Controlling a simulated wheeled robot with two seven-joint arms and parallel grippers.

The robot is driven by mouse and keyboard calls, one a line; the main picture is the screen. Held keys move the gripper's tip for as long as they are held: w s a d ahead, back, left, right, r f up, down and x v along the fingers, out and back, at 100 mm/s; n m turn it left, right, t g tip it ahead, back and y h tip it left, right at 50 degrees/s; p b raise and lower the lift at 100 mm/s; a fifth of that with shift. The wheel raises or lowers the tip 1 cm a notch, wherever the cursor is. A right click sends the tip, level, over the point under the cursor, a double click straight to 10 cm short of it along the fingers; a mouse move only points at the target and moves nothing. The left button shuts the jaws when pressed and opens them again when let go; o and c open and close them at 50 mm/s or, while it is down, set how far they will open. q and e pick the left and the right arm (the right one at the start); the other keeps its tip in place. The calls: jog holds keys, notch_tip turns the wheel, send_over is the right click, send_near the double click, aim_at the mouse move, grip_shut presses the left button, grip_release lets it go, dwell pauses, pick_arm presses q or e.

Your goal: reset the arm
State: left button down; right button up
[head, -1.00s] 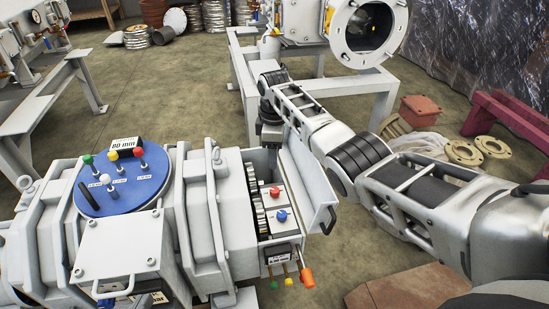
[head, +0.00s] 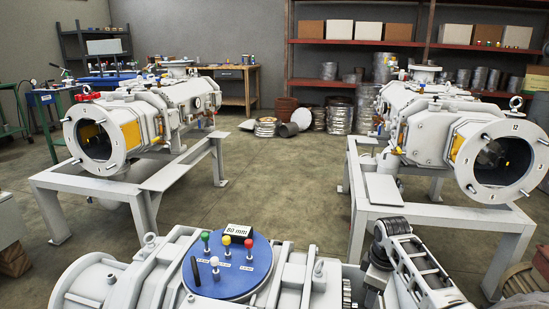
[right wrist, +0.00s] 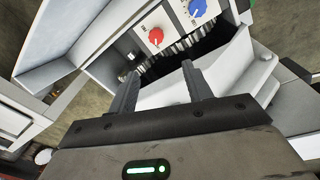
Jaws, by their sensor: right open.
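My right arm comes in at the lower right of the head view, and its gripper (head: 376,284) points down beside the near white machine (head: 130,283). The fingers are cut off at the frame's bottom there. In the right wrist view my right gripper (right wrist: 160,80) is open, with two dark fingers apart and nothing between them. Beyond the fingertips is an open white box with a red knob (right wrist: 156,37), a blue knob (right wrist: 198,8) and a row of dark ridged parts. I cannot tell whether the fingers touch the box. My left gripper is not in view.
A blue round plate (head: 228,268) with coloured knobs tops the near machine. Two more white machines stand on frames, one at left (head: 98,140) and one at right (head: 497,162). Shelves (head: 345,44) line the back wall. The floor between the frames is clear.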

jog(key=s+a+m+t+y+p, duration=0.1)
jog(key=s+a+m+t+p, duration=0.15)
jog(key=s+a+p, duration=0.35)
jog(key=s+a+m+t+y+p, duration=0.1)
jog(key=s+a+t+p, duration=0.3)
jog(key=s, duration=0.5)
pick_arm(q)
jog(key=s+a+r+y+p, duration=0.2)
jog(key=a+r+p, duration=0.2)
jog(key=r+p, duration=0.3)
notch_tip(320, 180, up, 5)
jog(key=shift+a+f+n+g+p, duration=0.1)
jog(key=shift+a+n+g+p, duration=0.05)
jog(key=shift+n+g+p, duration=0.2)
pick_arm(e)
jog(key=s+a+r+m+t+y, duration=0.1)
jog(key=s+r+m, duration=0.1)
jog(key=s+r, duration=0.4)
jog(key=s+a+r+m+t, duration=0.2)
jog(key=s+r, duration=0.5)
jog(key=r, duration=0.4)
jog(key=shift+r+m+y, duration=0.2)
jog(key=shift+m+y, duration=0.2)
jog(key=shift+m, duration=0.15)
